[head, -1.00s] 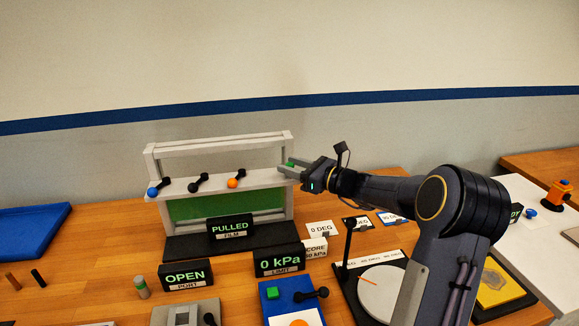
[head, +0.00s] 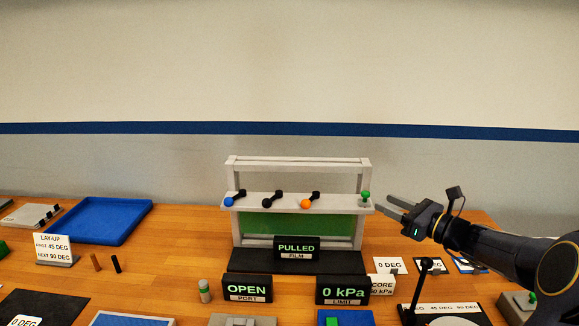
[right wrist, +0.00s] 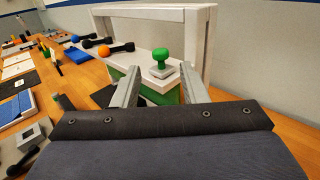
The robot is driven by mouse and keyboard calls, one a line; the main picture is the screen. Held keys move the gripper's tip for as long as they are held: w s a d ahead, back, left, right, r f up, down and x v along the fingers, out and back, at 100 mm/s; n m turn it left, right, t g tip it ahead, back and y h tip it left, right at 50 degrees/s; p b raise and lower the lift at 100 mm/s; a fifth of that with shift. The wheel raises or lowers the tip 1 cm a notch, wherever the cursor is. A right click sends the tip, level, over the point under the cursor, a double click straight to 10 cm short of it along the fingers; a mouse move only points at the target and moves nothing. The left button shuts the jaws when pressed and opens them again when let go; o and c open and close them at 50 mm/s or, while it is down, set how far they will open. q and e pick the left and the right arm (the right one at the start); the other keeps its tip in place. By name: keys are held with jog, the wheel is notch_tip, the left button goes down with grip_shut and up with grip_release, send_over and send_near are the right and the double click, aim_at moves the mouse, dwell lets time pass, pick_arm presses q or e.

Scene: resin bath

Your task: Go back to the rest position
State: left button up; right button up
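My right gripper (head: 382,202) is open and empty, just right of the shelf's end in the head view. A green-knobbed piece (head: 365,197) with a grey base stands upright on the right end of the white shelf (head: 335,203). In the right wrist view the open fingers (right wrist: 162,72) point at the green-knobbed piece (right wrist: 160,58); it stands beyond the fingertips, apart from them. My left gripper is in neither view.
The shelf's white frame (head: 233,190) also holds blue, black and orange knobbed pieces. Signs reading PULLED (head: 296,247), OPEN (head: 247,287) and 0 kPa (head: 343,290) stand in front. A blue tray (head: 98,220) lies left. Air above the table is clear.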

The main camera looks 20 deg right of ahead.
jog(key=s+a+f+n+g+y, duration=0.1)
jog(key=s+a+n+g, duration=0.3)
jog(key=s+a+n, duration=0.5)
jog(key=s+a+f+n+g, duration=0.1)
jog(key=s+a+n+g, duration=0.4)
jog(key=a, duration=0.6)
jog(key=s+a+f+n+h, duration=0.1)
jog(key=s+f+n+h, duration=0.1)
jog(key=s+f+n, duration=0.2)
jog(key=s+a+f+n+g+h, duration=0.1)
jog(key=s+f+n+h, duration=0.2)
jog(key=s+n, duration=0.8)
notch_tip(320, 180, down, 2)
jog(key=shift+s+a+f+g, duration=0.2)
jog(key=shift+s+g, duration=0.1)
jog(key=shift+s, duration=0.2)
